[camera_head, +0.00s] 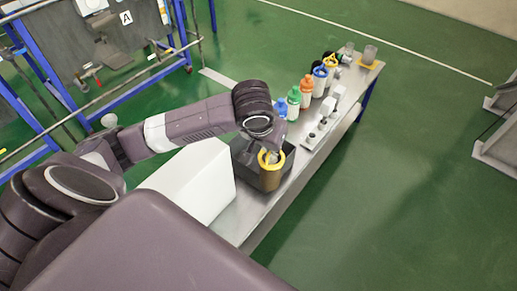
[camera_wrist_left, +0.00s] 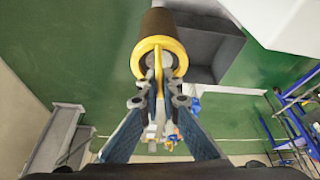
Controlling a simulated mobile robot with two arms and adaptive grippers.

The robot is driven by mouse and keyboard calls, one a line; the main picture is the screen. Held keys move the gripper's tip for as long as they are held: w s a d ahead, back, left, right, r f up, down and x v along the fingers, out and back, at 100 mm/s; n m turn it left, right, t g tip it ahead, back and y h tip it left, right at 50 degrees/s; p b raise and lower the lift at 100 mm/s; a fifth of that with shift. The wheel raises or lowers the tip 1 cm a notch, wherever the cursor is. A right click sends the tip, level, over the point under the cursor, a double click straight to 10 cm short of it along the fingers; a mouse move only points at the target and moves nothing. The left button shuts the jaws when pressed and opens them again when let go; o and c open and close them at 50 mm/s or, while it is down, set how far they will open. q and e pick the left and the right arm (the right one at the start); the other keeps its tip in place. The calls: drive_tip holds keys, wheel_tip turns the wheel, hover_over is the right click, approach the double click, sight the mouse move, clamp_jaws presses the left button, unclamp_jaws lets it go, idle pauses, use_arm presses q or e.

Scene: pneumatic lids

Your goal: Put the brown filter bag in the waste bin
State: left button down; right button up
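The brown filter bag (camera_head: 270,178) is a brown cylinder with a yellow ring at its top. It also shows in the left wrist view (camera_wrist_left: 173,22). My left gripper (camera_wrist_left: 158,84) is shut on the yellow handle across the ring, and the bag hangs below the fingers. The dark grey open box, seemingly the waste bin (camera_head: 241,159), stands on the bench. The bag overlaps its front right side in the head view; in the left wrist view the bin (camera_wrist_left: 222,24) is right beside the bag. Whether they touch is unclear. My right gripper is not in view.
A white box (camera_head: 205,180) stands left of the bin on the metal bench (camera_head: 258,215). Bottles with green (camera_head: 294,98), orange (camera_head: 306,86) and blue tops and small grey fittings (camera_head: 322,128) stand farther along.

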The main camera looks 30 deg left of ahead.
use_arm(q)
drive_tip(key=w+a+r+n, duration=0.1)
drive_tip(key=w+a+r, duration=0.3)
drive_tip(key=w+a, duration=0.15)
drive_tip(key=w+a+r+n, duration=0.1)
drive_tip(key=w+a+r, duration=0.3)
drive_tip(key=a, duration=0.3)
wheel_tip(320, 180, down, 20)
drive_tip(key=y+b, duration=0.1)
drive_tip(key=shift+f, duration=0.15)
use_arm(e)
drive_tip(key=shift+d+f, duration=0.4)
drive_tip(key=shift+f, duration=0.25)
use_arm(q)
drive_tip(key=shift+s, duration=0.15)
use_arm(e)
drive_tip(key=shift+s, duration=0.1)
use_arm(q)
drive_tip(key=c, duration=2.5)
unclamp_jaws()
drive_tip(key=shift+f, duration=0.2)
drive_tip(key=o, duration=0.3)
drive_tip(key=shift+o, duration=0.2)
drive_tip(key=shift+r, duration=0.15)
drive_tip(key=v, duration=1.2)
drive_tip(key=shift+p, duration=0.35)
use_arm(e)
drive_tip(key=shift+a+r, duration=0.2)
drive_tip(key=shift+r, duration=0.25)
